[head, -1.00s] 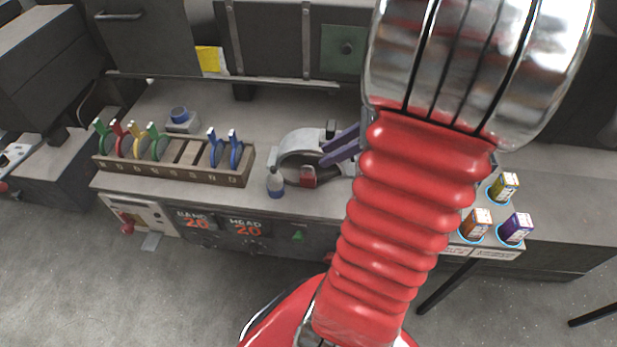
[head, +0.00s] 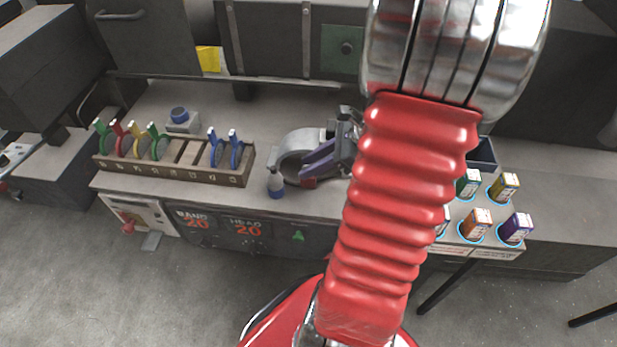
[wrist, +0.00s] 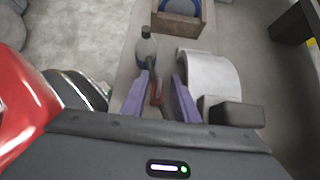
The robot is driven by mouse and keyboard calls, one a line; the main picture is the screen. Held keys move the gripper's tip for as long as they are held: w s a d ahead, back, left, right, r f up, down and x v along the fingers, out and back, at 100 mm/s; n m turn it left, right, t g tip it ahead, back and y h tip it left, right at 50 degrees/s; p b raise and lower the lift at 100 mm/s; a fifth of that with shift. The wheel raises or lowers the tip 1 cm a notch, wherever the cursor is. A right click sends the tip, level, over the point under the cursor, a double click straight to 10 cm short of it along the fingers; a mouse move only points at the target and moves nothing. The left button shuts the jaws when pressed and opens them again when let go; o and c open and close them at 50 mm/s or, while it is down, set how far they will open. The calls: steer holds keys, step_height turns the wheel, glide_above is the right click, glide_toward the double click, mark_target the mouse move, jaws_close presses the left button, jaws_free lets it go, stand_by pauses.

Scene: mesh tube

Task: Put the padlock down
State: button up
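The red padlock (head: 309,182) shows as a small red patch at the bench's front edge, below my gripper's fingers, which hide most of it. In the wrist view the red padlock (wrist: 156,92) lies between the two purple fingers, with gaps visible beside it. My gripper (head: 304,170) is low over the bench, its fingers pointing left and down; in the wrist view my gripper (wrist: 158,88) has its fingers apart. I cannot tell whether either finger touches the padlock.
A curved grey device (head: 290,150) stands right behind the padlock. A bottle with a blue base (head: 276,184) stands just to the left. A wooden rack (head: 175,166) with coloured discs is farther left. Several small boxes (head: 478,223) stand at the right.

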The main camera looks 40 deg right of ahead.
steer(key=shift+w+a+f, duration=0.3)
steer(key=shift+w+f, duration=0.1)
steer(key=shift+f, duration=0.1)
steer(key=shift+c, duration=0.7)
jaws_close()
